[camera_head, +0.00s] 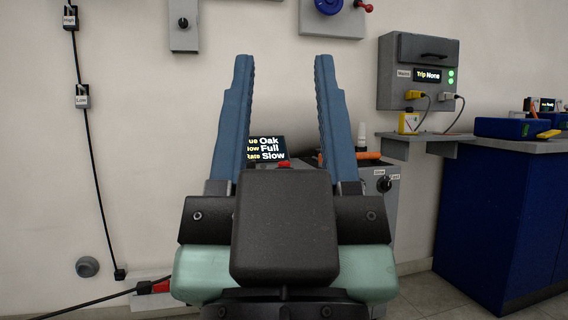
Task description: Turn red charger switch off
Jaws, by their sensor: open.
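My gripper (284,60) is open, its two blue fingers upright and wide apart with nothing between the tips. Its dark body covers the lower middle of the view. Behind it is a small black display (268,148) reading "Oak", "Full" and "Slow", with the left edge of its text hidden. A grey box (389,210) beside the right finger carries a dark switch knob (384,184) with small labels, one perhaps "Fast". A bit of red (290,164) shows just above my gripper body. I cannot tell which part is the red charger switch; much of this area is hidden.
A grey wall unit (418,48) with a "Trip None" display and plugs hangs at the right, above a shelf (430,144). A blue cabinet (490,225) stands at far right. Switches on a cable (82,96) run down the left wall. A grey panel (183,40) hangs above.

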